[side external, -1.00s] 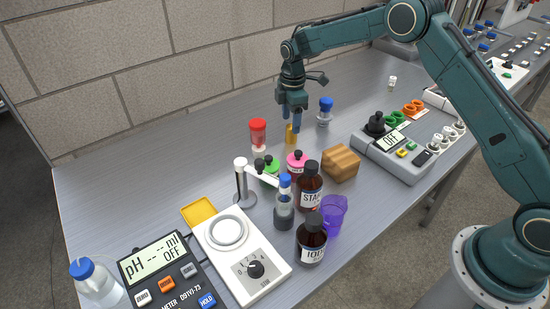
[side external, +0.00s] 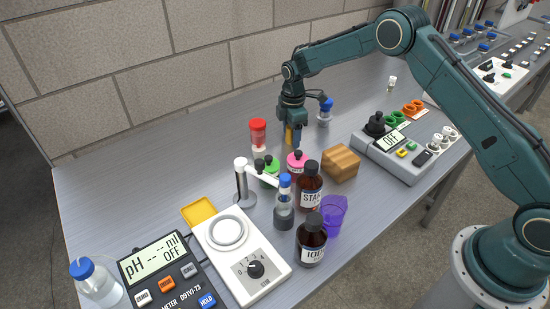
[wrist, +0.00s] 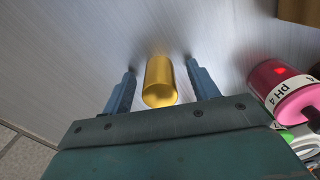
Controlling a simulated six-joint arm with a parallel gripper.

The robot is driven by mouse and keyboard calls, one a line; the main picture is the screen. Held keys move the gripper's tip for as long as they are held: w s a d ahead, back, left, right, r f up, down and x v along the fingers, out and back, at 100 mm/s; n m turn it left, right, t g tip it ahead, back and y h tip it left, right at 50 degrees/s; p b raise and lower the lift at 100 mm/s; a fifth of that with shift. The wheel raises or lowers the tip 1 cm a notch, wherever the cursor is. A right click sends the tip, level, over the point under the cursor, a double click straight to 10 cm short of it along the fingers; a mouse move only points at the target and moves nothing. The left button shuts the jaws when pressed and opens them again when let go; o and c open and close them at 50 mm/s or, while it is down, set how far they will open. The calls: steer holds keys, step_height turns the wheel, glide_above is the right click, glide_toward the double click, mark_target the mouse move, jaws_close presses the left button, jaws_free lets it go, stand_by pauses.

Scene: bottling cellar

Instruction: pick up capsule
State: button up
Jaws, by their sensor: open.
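The capsule is a small gold cylinder (wrist: 160,82) standing on the grey bench, in the middle of the wrist view. It also shows in the side view (side external: 289,134), partly hidden by my fingers. My gripper (wrist: 160,75) is open and lowered around it, with one blue finger on each side. In the wrist view a gap shows between the capsule and each finger. In the side view my gripper (side external: 291,138) is low over the bench at the capsule.
A red-capped vial (side external: 258,134) stands left of my gripper, and a blue-capped bottle (side external: 324,115) behind right. A pink bottle (side external: 296,162), a wooden block (side external: 341,162) and dark bottles (side external: 310,188) stand in front. The bench at back left is clear.

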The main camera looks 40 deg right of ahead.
stand_by(0.3)
steer(key=c, duration=0.7)
steer(key=shift+r, duration=0.1)
step_height(320, 180, up, 20)
steer(key=shift+f, duration=0.1)
stand_by(0.4)
stand_by(0.5)
